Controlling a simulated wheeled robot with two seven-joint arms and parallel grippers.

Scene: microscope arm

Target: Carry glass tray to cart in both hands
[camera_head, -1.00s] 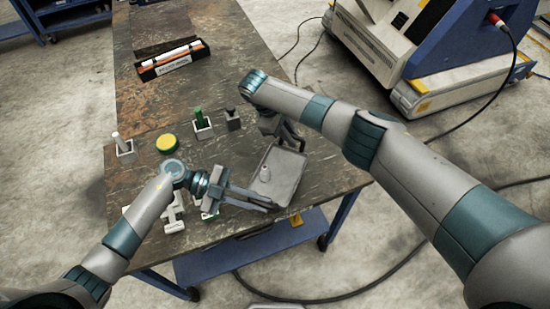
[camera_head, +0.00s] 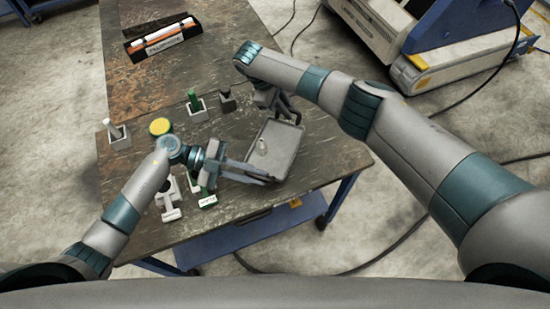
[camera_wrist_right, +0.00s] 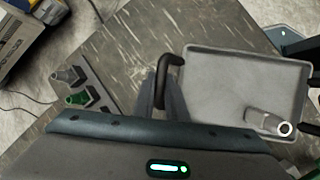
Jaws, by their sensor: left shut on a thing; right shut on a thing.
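The grey tray (camera_head: 285,147) is at the near right part of the table, with a small clear glass vessel (camera_head: 262,146) in it. My right gripper (camera_head: 287,112) is shut on the tray's handle at the far side. In the right wrist view its fingers (camera_wrist_right: 163,90) close on a dark bent handle (camera_wrist_right: 172,61) beside the tray (camera_wrist_right: 225,75), and the vessel (camera_wrist_right: 268,121) lies toward one corner. My left gripper (camera_head: 262,178) is shut on the tray's near side; its fingers hide that handle. I cannot tell whether the tray touches the tabletop. No cart is clearly identifiable.
On the table (camera_head: 150,75) stand a yellow disc (camera_head: 160,126), small holders with a green (camera_head: 196,103) and a white piece (camera_head: 116,134), and a case with orange and white rods (camera_head: 162,40). A large blue and grey machine (camera_head: 430,40) stands behind right. Cables cross the floor.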

